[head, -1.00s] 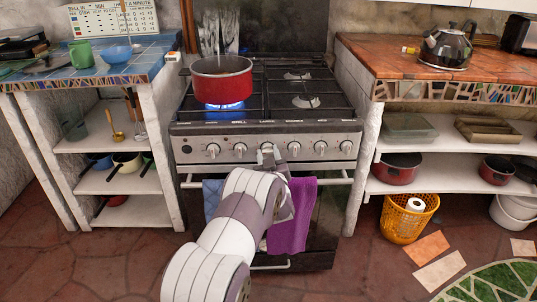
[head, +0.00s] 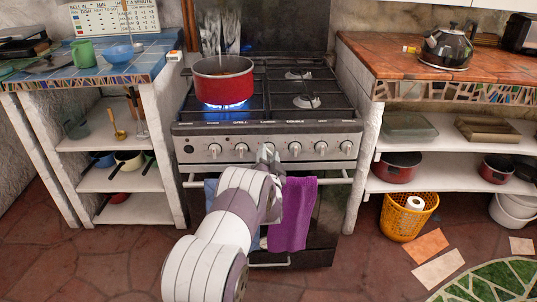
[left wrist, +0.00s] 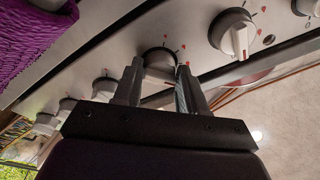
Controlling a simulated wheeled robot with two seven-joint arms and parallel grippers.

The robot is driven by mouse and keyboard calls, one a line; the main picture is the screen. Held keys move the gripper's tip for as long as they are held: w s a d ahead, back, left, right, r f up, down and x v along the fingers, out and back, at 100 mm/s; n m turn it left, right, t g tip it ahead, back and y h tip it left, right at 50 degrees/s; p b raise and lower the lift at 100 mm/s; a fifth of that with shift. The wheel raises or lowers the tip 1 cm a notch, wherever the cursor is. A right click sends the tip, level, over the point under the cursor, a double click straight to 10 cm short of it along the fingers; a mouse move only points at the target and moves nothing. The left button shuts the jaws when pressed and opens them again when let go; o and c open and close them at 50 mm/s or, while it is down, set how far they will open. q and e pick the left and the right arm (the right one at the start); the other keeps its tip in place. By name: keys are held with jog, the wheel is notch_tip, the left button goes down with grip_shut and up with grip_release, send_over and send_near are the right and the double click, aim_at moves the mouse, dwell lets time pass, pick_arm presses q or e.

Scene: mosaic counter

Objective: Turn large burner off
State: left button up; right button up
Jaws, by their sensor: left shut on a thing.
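The stove (head: 187,132) has a row of pale knobs along its front panel. A blue flame (head: 212,107) burns at the front left burner, under a red pot (head: 224,90). My left gripper (head: 267,154) is at the middle knob of the row and hides most of it. In the left wrist view, the two fingers of my left gripper (left wrist: 160,85) are closed on the sides of this middle knob (left wrist: 159,56). A neighbouring knob (left wrist: 233,33) is free to the right. My right gripper is not in view.
A purple towel (head: 293,215) hangs on the oven handle (head: 335,181), close to my left arm. A tiled counter with a blue bowl (head: 116,55) stands left, and a counter with a kettle (head: 447,46) stands right. An orange basket (head: 405,222) is on the floor.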

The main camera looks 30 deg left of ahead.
pick_arm(q)
jog(key=m+h+p, duration=0.1)
jog(key=m, duration=0.4)
jog(key=shift+s+m+h, duration=0.1)
jog(key=shift+m+h, duration=0.3)
jog(key=shift+m, duration=1.4)
jog(key=shift+f, duration=0.1)
jog(key=o, duration=1)
jog(key=shift+p, duration=0.3)
jog(key=p+v, duration=0.2)
jog(key=v, duration=1)
jog(key=shift+s+d+f, duration=0.1)
jog(key=shift+s, duration=0.2)
